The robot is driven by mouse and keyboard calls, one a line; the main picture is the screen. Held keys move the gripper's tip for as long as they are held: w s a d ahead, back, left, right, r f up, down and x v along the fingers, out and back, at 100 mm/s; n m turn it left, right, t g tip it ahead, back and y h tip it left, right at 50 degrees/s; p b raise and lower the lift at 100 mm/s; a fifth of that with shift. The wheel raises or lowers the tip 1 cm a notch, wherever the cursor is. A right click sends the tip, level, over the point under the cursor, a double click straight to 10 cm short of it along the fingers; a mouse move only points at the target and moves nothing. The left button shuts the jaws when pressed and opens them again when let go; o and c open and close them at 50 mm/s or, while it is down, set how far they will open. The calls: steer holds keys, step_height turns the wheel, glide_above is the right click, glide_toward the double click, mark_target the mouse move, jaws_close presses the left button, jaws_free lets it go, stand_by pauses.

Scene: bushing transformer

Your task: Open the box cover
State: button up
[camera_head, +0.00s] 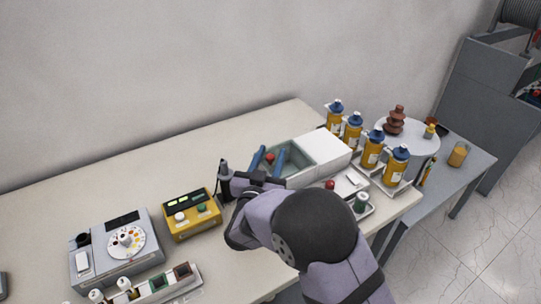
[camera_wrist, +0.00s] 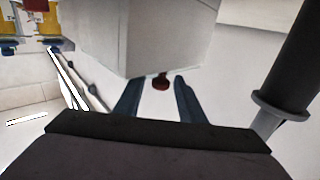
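The box (camera_head: 325,153) stands near the back right of the table. In the head view its left part is a grey-green panel or recess and its right part is plain white; I cannot tell where the cover's edge runs. A small red knob (camera_head: 269,158) shows at its left end. My gripper (camera_head: 269,154) is open, its two blue fingers on either side of the knob. In the wrist view the red knob (camera_wrist: 161,82) sits by the fingertips (camera_wrist: 158,84), below the box's pale wall (camera_wrist: 150,45), with gaps beside it. The fingers hold nothing.
Several yellow bottles with blue caps (camera_head: 372,150) stand right of the box. A small tray (camera_head: 345,183) with a red item is in front. A yellow meter (camera_head: 191,215) and a grey dial instrument (camera_head: 115,245) stand left. The back left table is clear.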

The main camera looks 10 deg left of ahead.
mark_target(290, 171)
jaws_close()
steer(key=w+d+b, duration=0.2)
steer(key=w+d, duration=0.3)
steer(key=shift+w+d, duration=0.4)
jaws_free()
steer(key=shift+s, duration=0.2)
steer(key=shift+s+b, duration=0.95)
steer(key=shift+s, duration=2.55)
steer(key=shift+o, duration=0.3)
